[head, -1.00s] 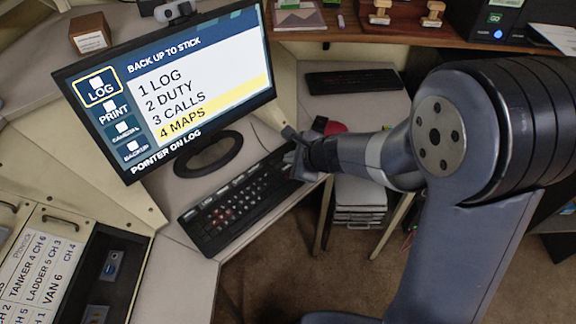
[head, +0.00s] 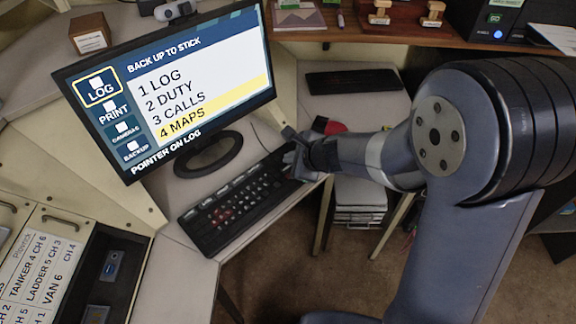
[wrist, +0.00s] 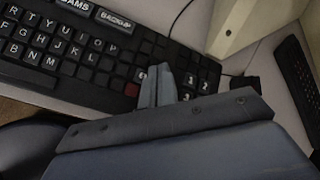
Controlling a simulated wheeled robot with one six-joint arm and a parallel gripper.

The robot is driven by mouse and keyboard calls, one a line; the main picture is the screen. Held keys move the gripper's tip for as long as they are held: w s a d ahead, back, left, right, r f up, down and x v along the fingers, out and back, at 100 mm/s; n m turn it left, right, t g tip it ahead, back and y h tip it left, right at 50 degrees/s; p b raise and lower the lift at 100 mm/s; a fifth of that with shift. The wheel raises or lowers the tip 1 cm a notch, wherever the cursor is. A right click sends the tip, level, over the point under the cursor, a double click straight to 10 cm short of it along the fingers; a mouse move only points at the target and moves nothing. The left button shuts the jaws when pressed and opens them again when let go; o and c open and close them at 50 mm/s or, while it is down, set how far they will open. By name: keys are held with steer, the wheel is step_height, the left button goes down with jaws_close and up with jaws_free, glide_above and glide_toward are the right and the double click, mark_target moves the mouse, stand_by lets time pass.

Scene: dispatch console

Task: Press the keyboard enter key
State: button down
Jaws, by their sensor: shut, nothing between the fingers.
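The black keyboard (head: 235,205) lies on the console in front of the monitor. In the wrist view its letter keys (wrist: 50,45) are on the left and a few number keys (wrist: 190,80) are on the right. My gripper (wrist: 158,80) is shut and empty, with its fingertips over the right part of the keyboard. A key with a partly covered label starting with E (wrist: 141,76) shows just left of the fingertips, and a red key (wrist: 131,90) is close by. I cannot tell whether the fingertips touch a key. In the head view my gripper (head: 291,158) is at the keyboard's far right end.
The monitor (head: 200,90) stands behind the keyboard and shows a menu with "4 MAPS" highlighted. A second black keyboard (head: 350,82) lies farther back. A red object (head: 333,127) is beside my wrist. The console's front edge is close to the keyboard.

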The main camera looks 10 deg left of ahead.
steer(key=shift+f, duration=0.15)
steer(key=shift+f+b, duration=0.25)
steer(key=shift+b, duration=0.25)
steer(key=shift+f+b, duration=0.4)
steer(key=shift+b, duration=0.05)
stand_by(0.5)
steer(key=shift+r, duration=0.1)
steer(key=shift+r+p, duration=0.7)
steer(key=shift+p, duration=0.05)
steer(key=shift+r, duration=0.1)
steer(key=shift+r+p, duration=2.2)
steer(key=shift+r, duration=0.2)
